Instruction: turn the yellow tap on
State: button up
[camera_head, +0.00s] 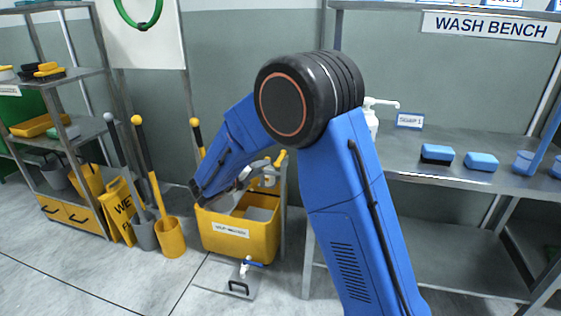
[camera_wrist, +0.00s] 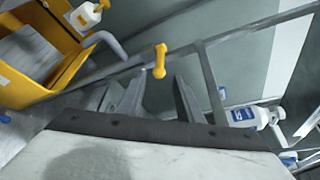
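The yellow tap handle (camera_wrist: 160,61) shows in the wrist view as a short yellow lever with rounded ends, in front of a grey metal rail. In the head view a small yellow piece (camera_head: 281,158), seemingly the same handle, sits at the post by the yellow bucket. My gripper (camera_wrist: 158,88) is open and empty, its two grey fingers apart. The handle appears just beyond the fingertips, between them in the picture; I see no contact. In the head view my gripper (camera_head: 256,170) is partly hidden by my arm above the bucket. The tap's body is not clear.
The yellow mop bucket (camera_head: 232,243) stands below my gripper. A small blue-handled tap (camera_head: 249,262) is on the floor before it. The wash bench (camera_head: 455,158) with a white pump bottle (camera_head: 372,122) is at right. Yellow buckets and a shelf (camera_head: 85,128) are at left.

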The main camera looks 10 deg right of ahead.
aim_at(280, 160)
jog(key=x, duration=1.3)
grip_shut()
